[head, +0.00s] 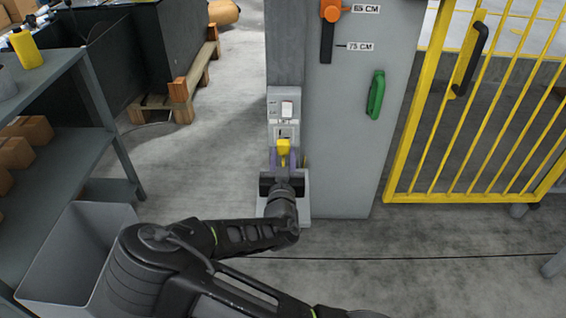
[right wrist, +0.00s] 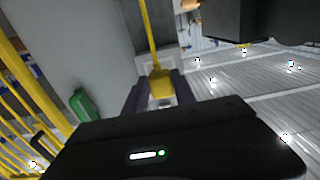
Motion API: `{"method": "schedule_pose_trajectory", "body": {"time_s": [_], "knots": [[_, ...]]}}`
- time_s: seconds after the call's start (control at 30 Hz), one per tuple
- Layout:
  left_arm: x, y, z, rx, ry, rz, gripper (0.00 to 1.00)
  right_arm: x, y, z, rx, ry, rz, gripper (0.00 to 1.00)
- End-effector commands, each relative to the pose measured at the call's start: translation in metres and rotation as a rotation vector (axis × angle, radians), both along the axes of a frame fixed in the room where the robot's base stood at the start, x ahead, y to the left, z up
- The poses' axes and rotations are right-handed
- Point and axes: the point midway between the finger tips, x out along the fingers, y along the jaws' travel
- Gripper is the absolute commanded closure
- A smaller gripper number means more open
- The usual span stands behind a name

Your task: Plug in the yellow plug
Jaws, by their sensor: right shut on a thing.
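The yellow plug (head: 283,146) is in front of the grey post, just below a small socket plate (head: 287,131) in the head view. My right gripper (head: 283,161) is shut on it, with the purple fingers at either side. In the right wrist view the plug (right wrist: 160,82) sits between the fingertips of my right gripper (right wrist: 159,92), and a yellow cable (right wrist: 150,35) runs from it. The plug's front end is hidden, so I cannot tell whether it touches the socket. My left gripper is not in view.
A white switch (head: 287,108) is above the socket plate. A grey cabinet (head: 345,150) with a green handle (head: 376,95) stands right of the post, then a yellow fence gate (head: 480,110). A shelf (head: 45,140) and grey bin (head: 75,250) are at left.

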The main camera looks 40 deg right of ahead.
Motion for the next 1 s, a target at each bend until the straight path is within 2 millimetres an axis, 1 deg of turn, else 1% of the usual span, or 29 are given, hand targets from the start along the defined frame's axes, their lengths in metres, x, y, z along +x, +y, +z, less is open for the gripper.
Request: {"method": "schedule_pose_trajectory", "body": {"time_s": [0.2,0.37,1.0], "knots": [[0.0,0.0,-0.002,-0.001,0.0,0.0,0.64,0.014,-0.011,0.0,0.001,-0.002,0.0,1.0],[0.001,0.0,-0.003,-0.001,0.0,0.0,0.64,0.019,-0.015,0.0,0.001,-0.002,-0.001,1.0],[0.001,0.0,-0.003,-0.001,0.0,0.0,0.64,0.02,-0.016,0.0,0.0,-0.001,-0.001,1.0]]}}
